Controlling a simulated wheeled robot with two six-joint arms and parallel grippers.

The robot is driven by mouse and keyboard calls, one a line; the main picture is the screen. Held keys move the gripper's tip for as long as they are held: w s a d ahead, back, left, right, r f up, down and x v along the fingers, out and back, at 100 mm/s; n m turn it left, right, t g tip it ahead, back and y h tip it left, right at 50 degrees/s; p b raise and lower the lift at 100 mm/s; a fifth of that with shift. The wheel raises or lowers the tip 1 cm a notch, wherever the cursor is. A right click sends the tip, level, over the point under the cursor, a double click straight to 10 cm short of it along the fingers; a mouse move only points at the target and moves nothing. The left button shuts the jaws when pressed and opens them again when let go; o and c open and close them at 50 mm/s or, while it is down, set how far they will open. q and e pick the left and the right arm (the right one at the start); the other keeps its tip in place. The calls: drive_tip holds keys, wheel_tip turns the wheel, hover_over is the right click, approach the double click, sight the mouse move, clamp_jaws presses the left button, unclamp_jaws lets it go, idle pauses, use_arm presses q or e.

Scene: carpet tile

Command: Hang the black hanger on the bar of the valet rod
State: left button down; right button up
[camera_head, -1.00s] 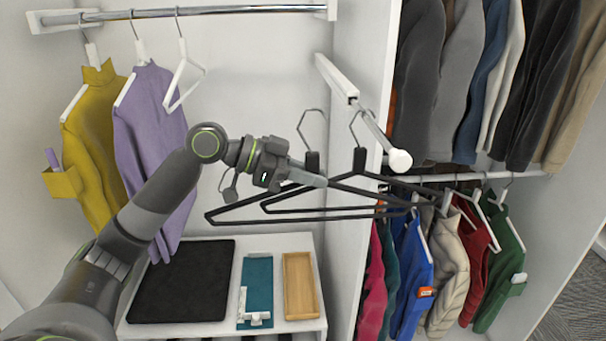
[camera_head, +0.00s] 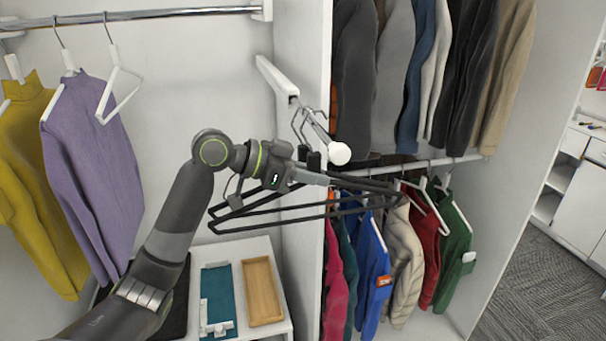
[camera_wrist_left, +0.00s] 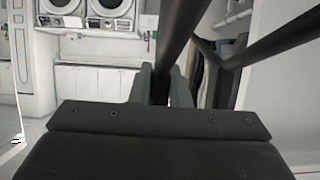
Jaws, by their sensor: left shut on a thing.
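The valet rod (camera_head: 316,124) sticks out from a white rail on the cabinet's side panel and ends in a white round knob. Two black hangers (camera_head: 262,224) overlap below it, with their metal hooks close together at the rod. I cannot tell whether both hooks are over the bar. My left gripper (camera_head: 324,179) is shut on a black hanger just below the rod, near its neck. In the left wrist view a dark hanger bar (camera_wrist_left: 172,40) stands between the fingers, and a second dark bar (camera_wrist_left: 275,42) runs at the right. My right gripper is out of view.
A chrome rail (camera_head: 150,15) at the upper left carries a yellow top, a purple top (camera_head: 90,165) and an empty white hanger. Dark coats hang behind the rod, with coloured jackets below. A wooden tray (camera_head: 262,290) lies on the low shelf. Carpet is clear at right.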

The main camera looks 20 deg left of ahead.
use_arm(q)
drive_tip(key=shift+a+f, duration=0.15)
drive_tip(key=shift+f, duration=0.35)
drive_tip(key=c, duration=1.4)
unclamp_jaws()
drive_tip(key=shift+o, duration=0.5)
drive_tip(key=shift+s+a+r+b, duration=0.15)
drive_tip(key=shift+s+a+b, duration=0.15)
drive_tip(key=shift+a+b, duration=0.15)
drive_tip(key=b+v, duration=0.6)
drive_tip(key=v, duration=1)
drive_tip(key=shift+s, duration=0.25)
drive_tip(key=shift+r, duration=0.15)
